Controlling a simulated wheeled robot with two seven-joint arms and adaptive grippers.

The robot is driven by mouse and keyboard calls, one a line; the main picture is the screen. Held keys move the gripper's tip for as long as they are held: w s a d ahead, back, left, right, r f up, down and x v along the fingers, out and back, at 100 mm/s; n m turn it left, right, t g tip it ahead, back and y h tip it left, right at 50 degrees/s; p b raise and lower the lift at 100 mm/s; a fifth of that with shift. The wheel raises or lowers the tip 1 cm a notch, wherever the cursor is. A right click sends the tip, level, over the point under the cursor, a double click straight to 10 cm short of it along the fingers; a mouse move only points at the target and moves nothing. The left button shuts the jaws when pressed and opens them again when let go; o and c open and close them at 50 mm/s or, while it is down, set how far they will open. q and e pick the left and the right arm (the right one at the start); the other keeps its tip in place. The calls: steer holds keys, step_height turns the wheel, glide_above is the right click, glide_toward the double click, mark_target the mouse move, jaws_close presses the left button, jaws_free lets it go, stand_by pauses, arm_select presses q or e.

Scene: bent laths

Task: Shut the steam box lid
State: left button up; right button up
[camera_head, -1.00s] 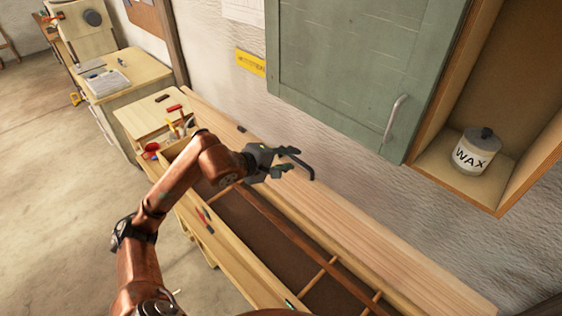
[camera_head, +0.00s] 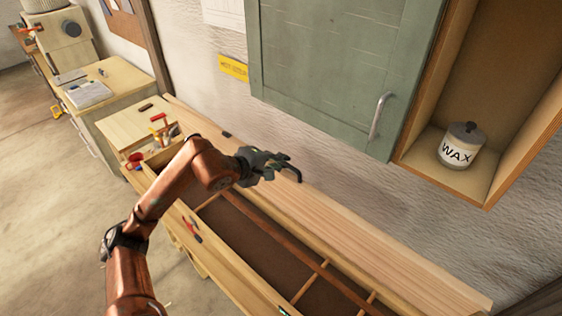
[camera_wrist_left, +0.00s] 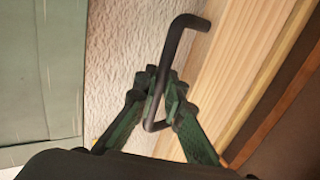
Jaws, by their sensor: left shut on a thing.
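The steam box (camera_head: 232,268) is a long, open wooden trough with a dark interior and thin cross rods. Its pale wooden lid (camera_head: 385,238) stands open along the wall side. A dark bent handle (camera_head: 295,173) is on the lid, and it shows larger in the left wrist view (camera_wrist_left: 176,58). My left gripper (camera_head: 274,165) is shut on the handle, its green-padded fingers (camera_wrist_left: 163,92) on either side of the bar. The handle's far mount is partly hidden by the gripper.
A green cabinet door (camera_head: 340,75) hangs above the lid, beside an open shelf with a wax tin (camera_head: 459,146). A small wooden bench (camera_head: 135,123) with red-handled tools stands at the box's far end. Open floor (camera_head: 50,215) lies at the left.

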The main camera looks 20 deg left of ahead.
arm_select(q)
jaws_close()
steer(key=shift+s+a, duration=0.15)
steer(key=shift+s, duration=0.1)
steer(key=s+a+f, duration=0.3)
steer(key=s+f, duration=0.2)
steer(key=s, duration=0.4)
steer(key=s+a+f, duration=0.3)
steer(key=s+f, duration=0.2)
steer(key=s, duration=0.4)
steer(key=s+a+f, duration=0.1)
steer(key=s+f, duration=0.3)
steer(key=f, duration=0.6)
steer(key=s+a+f, duration=0.2)
steer(key=s+f, duration=0.2)
steer(key=f, duration=0.7)
steer(key=o, duration=0.9)
jaws_free()
steer(key=shift+r, duration=0.1)
steer(key=shift+s, duration=0.1)
